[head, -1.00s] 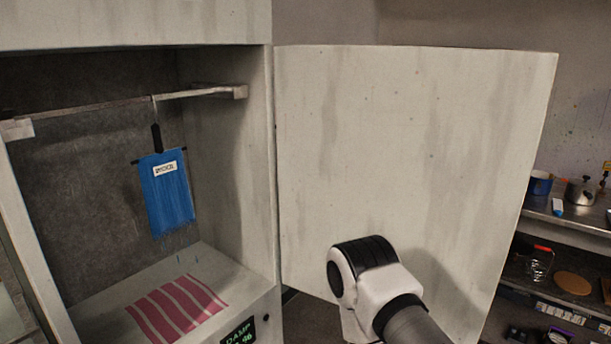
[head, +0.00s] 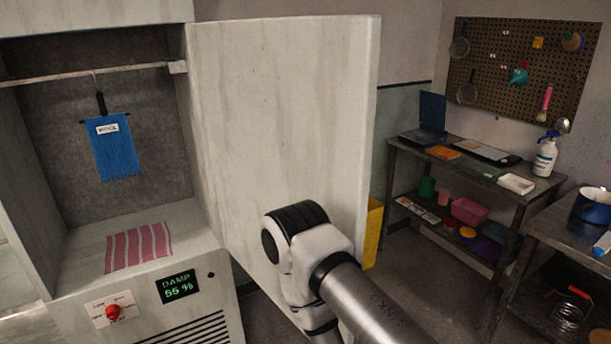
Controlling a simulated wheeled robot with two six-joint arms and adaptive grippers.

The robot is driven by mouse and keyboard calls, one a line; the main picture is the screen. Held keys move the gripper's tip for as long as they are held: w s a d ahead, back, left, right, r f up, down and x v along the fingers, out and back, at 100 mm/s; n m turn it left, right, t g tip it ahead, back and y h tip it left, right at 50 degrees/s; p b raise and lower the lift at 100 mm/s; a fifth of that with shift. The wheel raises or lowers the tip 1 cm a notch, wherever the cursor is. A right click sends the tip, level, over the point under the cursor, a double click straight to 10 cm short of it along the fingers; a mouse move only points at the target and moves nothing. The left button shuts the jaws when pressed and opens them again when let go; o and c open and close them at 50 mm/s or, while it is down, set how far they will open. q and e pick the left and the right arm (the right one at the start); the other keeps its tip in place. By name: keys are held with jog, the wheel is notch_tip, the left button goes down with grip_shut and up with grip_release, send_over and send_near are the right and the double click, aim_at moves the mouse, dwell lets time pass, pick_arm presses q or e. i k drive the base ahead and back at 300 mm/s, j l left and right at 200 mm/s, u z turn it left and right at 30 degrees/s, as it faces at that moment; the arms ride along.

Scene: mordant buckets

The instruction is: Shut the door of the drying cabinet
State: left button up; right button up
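The drying cabinet (head: 205,249) stands at the left with its front open. Its pale grey door (head: 282,120) is hinged on the right side and stands wide open. Inside, a blue cloth (head: 116,148) hangs from a rail (head: 45,78), and a red and white striped cloth (head: 138,247) lies on the cabinet floor. My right arm reaches up in front of the lower part of the door. Its links hide part of the door, and I cannot tell whether they touch it. Neither gripper shows in the head view.
A display (head: 178,287) reads DAMP 55 %, beside a red knob (head: 113,311). A yellow bin (head: 373,232) stands behind the door's outer edge. A workbench (head: 470,168) and a second table (head: 560,227) with a blue pot (head: 594,206) stand at the right.

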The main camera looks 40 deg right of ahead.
aim_at(289, 103)
jog(key=k+l+u, duration=0.15)
jog(key=k+l, duration=0.15)
jog(key=l, duration=0.15)
jog(key=k+l+u, duration=0.15)
jog(key=k+l, duration=0.15)
jog(key=i+l+z, duration=0.1)
jog(key=i+l, duration=0.15)
jog(key=l, duration=0.15)
jog(key=i+l+z, duration=0.15)
jog(key=l, duration=0.25)
jog(key=i+l+u, duration=0.15)
jog(key=i+l, duration=0.2)
jog(key=i+l+u, duration=0.1)
jog(key=i+l, duration=0.2)
jog(key=l, duration=0.25)
